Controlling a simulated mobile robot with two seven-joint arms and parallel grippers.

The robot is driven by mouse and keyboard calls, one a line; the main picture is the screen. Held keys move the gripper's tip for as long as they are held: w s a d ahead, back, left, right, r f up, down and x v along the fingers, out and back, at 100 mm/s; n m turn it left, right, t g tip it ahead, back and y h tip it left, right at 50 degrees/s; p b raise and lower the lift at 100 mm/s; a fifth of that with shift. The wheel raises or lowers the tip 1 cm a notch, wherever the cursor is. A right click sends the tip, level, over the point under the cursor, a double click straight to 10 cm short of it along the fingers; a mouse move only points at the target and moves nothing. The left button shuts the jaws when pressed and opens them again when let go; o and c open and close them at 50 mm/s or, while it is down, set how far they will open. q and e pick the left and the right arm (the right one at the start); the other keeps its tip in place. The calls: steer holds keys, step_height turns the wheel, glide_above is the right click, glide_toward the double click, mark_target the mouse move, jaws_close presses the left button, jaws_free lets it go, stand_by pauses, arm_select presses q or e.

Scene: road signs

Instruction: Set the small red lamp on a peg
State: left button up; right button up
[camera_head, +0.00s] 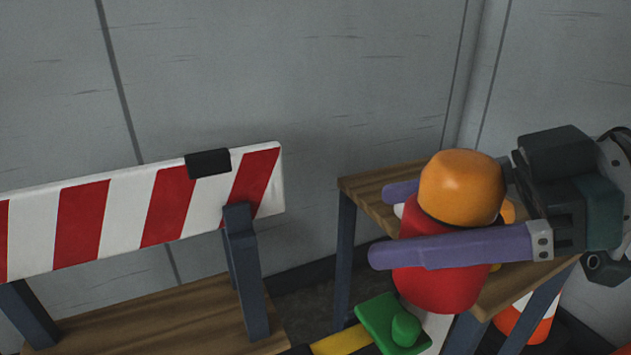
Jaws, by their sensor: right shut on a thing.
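My right gripper (385,224) comes in from the right and is shut on the small red lamp (440,287). The lamp has a red rounded body and an orange dome (462,187) on top. One purple finger crosses in front of the body, and the other is mostly hidden behind the lamp. The lamp is at the small wooden table; I cannot tell if it touches the top. A red-and-white striped barrier board (120,215) stands at the left. A dark block (208,163), possibly a peg, sits on its top edge. My left gripper is not in view.
The small wooden table (365,185) has dark legs. A green piece with a knob (378,318) and a yellow strip (342,341) are low in front. An orange-and-white cone (540,322) stands at the lower right. A wooden surface (150,322) below the barrier is bare.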

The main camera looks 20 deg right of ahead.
steer(key=shift+f, duration=0.1)
steer(key=o, duration=1.4)
steer(key=v, duration=1)
steer(key=shift+p, duration=0.35)
